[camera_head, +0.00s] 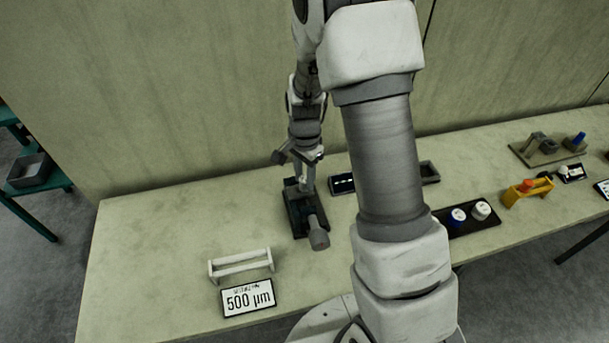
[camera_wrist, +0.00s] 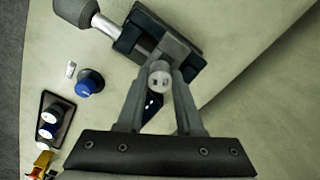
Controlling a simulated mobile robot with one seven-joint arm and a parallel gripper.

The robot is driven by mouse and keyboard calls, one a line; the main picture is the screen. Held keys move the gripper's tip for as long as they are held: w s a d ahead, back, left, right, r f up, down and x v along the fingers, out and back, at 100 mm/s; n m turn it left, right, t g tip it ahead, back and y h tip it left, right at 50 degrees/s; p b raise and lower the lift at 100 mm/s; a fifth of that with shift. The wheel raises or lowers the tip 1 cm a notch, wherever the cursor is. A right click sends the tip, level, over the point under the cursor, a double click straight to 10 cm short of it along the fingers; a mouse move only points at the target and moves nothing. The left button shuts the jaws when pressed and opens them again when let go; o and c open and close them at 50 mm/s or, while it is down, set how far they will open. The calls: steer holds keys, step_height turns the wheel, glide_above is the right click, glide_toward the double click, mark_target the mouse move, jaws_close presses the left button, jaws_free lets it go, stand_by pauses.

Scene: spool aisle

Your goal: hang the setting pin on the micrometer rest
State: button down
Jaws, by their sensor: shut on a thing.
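My gripper (camera_head: 306,186) is over a dark vise-like block (camera_head: 296,222) on the bench. In the wrist view my gripper (camera_wrist: 160,82) is shut on a pale, round-ended pin (camera_wrist: 159,74), which I take for the setting pin. The pin's end faces the camera and its length is mostly hidden. The block (camera_wrist: 130,42) lies right behind the fingertips; I cannot tell whether the pin touches it. A white rack (camera_head: 240,264) with two end supports and crossbars stands empty at the bench's front left. It may be the micrometer rest; no readable label confirms this.
The block's grey knob (camera_head: 318,238) juts frontward. A black tray with capped pieces (camera_head: 490,226), a yellow holder (camera_head: 527,191) and a grey fixture (camera_head: 545,148) are at right.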

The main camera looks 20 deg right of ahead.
steer(key=shift+f, duration=0.3)
steer(key=shift+c, duration=2.4)
jaws_free()
steer(key=shift+r, duration=0.1)
step_height(320, 180, up, 17)
steer(key=shift+r, duration=0.15)
